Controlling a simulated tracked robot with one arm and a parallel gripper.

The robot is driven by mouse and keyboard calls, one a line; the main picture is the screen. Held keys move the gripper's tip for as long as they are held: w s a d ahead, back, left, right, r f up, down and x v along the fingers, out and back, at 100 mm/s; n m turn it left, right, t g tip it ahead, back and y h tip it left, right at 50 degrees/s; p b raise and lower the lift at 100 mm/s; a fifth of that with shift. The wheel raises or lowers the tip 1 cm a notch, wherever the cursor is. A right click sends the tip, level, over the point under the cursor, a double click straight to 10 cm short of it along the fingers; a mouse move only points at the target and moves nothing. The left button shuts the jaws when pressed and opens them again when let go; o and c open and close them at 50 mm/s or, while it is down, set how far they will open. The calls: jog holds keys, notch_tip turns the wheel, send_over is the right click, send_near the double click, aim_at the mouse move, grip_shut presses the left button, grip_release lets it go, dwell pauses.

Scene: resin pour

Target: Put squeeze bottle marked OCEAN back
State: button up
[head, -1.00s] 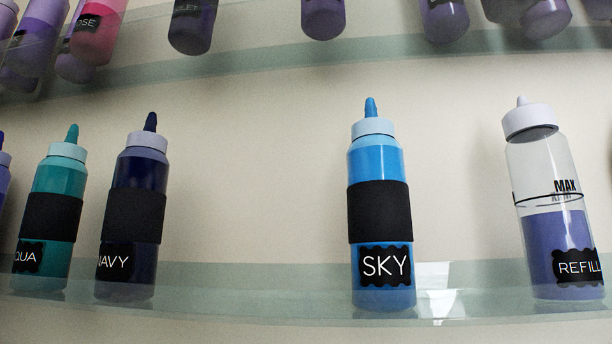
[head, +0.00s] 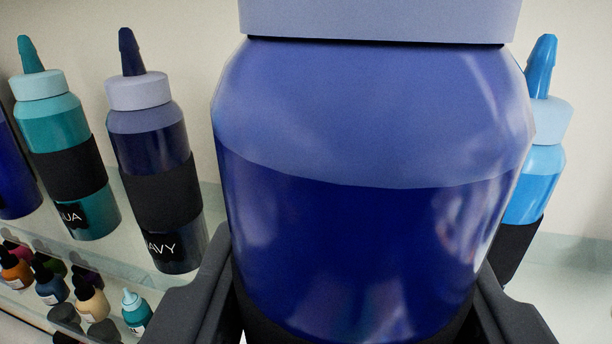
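A large dark blue squeeze bottle (head: 360,190) with a pale blue collar fills the middle of the view, upright and very close. My gripper (head: 365,315) has a dark finger on each side of its lower part and is shut on it at the black band. Its label is out of view, so I cannot read whether it says OCEAN. The bottle stands between the navy bottle (head: 150,140) on the left and the sky-blue bottle (head: 530,175), partly hidden behind it, on the right. I cannot tell whether its base touches the shelf.
A glass shelf (head: 590,265) carries the bottles. A teal bottle (head: 55,125) stands left of the navy one, with a blue bottle (head: 15,170) at the left edge. Several small dropper bottles (head: 92,303) stand lower left. The gap between navy and sky is filled by the held bottle.

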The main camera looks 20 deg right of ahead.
jog(key=a+f+p+x, duration=0.1)
jog(key=p+x, duration=0.4)
jog(key=x, duration=0.5)
jog(key=shift+w, duration=0.65)
jog(key=shift+w+a+p, duration=0.1)
jog(key=shift+p, duration=0.25)
jog(key=shift+f+b, duration=0.75)
jog(key=shift+f, duration=1)
jog(key=shift+f, duration=0.15)
jog(key=o, duration=0.9)
jog(key=shift+o, duration=0.2)
